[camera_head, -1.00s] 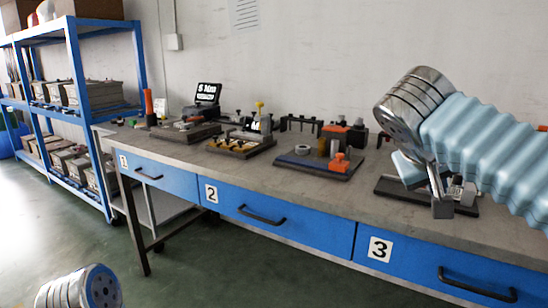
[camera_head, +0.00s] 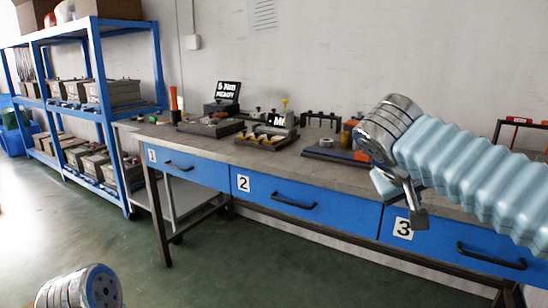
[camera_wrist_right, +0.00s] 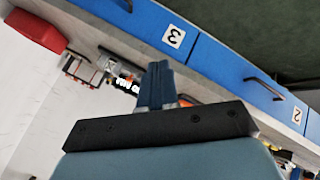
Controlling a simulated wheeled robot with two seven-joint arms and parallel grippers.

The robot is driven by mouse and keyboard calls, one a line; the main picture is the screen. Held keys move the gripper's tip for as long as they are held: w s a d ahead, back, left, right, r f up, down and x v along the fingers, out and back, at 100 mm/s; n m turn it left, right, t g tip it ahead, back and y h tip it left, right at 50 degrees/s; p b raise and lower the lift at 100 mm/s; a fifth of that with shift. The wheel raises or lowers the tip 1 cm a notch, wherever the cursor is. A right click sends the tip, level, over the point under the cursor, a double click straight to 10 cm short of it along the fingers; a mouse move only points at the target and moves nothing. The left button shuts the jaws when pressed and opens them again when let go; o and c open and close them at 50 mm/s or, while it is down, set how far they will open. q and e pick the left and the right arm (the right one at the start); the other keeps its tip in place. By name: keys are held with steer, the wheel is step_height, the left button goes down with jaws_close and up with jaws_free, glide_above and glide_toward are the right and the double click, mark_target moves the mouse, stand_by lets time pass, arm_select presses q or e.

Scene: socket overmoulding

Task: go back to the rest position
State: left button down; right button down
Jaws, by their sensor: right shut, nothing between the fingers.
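My right gripper (camera_head: 416,214) hangs at the end of the blue-sleeved arm at the right of the head view, pointing down in front of the bench's front edge. In the right wrist view the right gripper's fingers (camera_wrist_right: 157,82) are together with nothing between them. Only a round metal part of my left arm shows at the bottom left of the head view; the left gripper itself is out of view.
The grey-topped bench (camera_head: 190,144) with blue drawers runs along the wall, with several fixtures and a small black display (camera_head: 228,92) on it. A blue shelf rack (camera_head: 98,65) with grey boxes stands at left. The green floor (camera_head: 215,265) before the bench is clear.

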steer(key=w+a+f+n+g+y, duration=0.1)
steer(key=w+a+f+n+y, duration=0.2)
steer(key=f, duration=0.7)
steer(key=w+a+f+n, duration=0.1)
steer(key=w+a+f, duration=0.25)
steer(key=f, duration=0.55)
steer(key=s+a+f+g+y, duration=0.2)
steer(key=a+f, duration=0.1)
steer(key=f, duration=0.6)
steer(key=s+a+f+g+y, duration=0.1)
steer(key=s+a+f+y, duration=0.1)
steer(key=f, duration=0.8)
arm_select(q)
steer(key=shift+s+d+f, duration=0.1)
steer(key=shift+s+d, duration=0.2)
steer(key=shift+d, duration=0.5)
arm_select(e)
steer(key=s+a+f+m+g+y, duration=0.1)
steer(key=s+f+m, duration=0.5)
steer(key=s+f, duration=1.3)
step_height(320, 180, down, 4)
steer(key=a+y, duration=0.1)
steer(key=y, duration=0.1)
steer(key=shift+s+y, duration=0.3)
steer(key=shift+s, duration=0.1)
